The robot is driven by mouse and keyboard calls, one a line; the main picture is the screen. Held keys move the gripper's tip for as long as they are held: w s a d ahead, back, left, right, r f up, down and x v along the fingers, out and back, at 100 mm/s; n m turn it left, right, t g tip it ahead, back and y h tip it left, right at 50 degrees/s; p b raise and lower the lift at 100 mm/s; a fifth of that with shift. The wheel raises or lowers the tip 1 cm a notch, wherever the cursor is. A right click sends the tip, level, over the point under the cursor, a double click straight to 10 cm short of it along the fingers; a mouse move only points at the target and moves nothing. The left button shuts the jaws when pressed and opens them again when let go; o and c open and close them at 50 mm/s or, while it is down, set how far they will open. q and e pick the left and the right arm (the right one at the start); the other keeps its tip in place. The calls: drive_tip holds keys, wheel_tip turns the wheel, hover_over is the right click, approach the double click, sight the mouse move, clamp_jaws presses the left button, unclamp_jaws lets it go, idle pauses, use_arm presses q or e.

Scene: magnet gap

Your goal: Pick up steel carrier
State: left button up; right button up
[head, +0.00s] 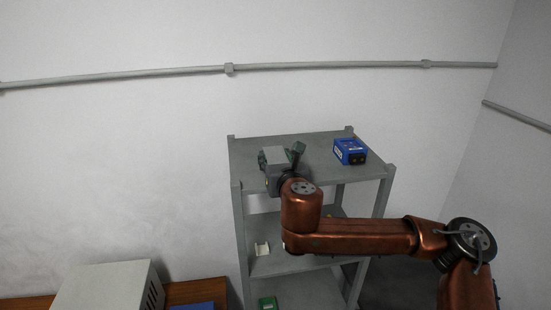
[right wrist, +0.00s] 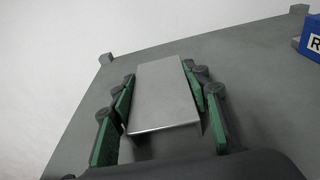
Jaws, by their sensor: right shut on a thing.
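The steel carrier (right wrist: 163,95) is a plain grey metal block with a flat top, seen between the green-padded fingers of my right gripper (right wrist: 160,98) in the right wrist view. The fingers are shut on its two sides. In the head view the carrier (head: 274,155) shows at the left part of the shelf's top board, with my right gripper (head: 280,158) around it. Whether its underside touches the board cannot be told. My left gripper is in neither view.
A grey shelf rack (head: 310,150) has a blue box (head: 350,151) on its top board, right of the carrier; part of this box (right wrist: 312,38) shows in the right wrist view. Lower boards hold a small white piece (head: 262,248) and a green item (head: 268,303). A beige case (head: 105,287) stands lower left.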

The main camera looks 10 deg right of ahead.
drive_tip(key=c, duration=0.4)
drive_tip(key=shift+r, duration=0.1)
